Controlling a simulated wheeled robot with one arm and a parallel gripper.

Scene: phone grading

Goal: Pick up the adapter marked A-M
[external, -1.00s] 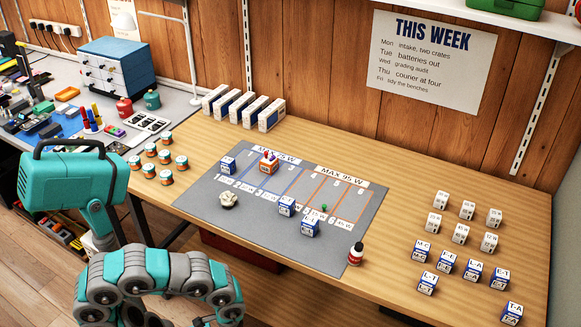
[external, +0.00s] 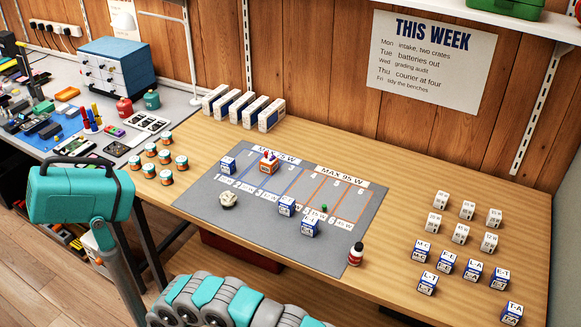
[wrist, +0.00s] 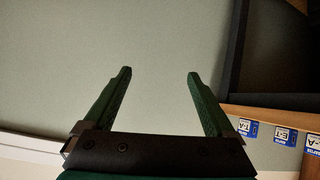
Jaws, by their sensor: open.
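Several blue-and-white adapter cubes stand in two places. On the right of the table they include ones that seem to read M-C (external: 421,252), L-A (external: 472,271), E-T (external: 499,279), L-T (external: 428,283) and T-A (external: 512,313). Others stand on the grey mat (external: 350,200), at its left end (external: 228,164), its middle (external: 287,206) and its front (external: 309,227). I cannot make out A-M on any of them. My gripper (wrist: 159,74) is open and empty in the wrist view, with adapters (wrist: 285,135) off to its right. It is out of the external view.
White cubes (external: 461,232) stand behind the right-hand adapters. The mat also bears an orange block (external: 269,161), a pale round object (external: 228,200) and a small bottle (external: 355,253). Orange-and-teal tins (external: 150,170) and white boxes (external: 241,106) stand left. Table between mat and right-hand cubes is clear.

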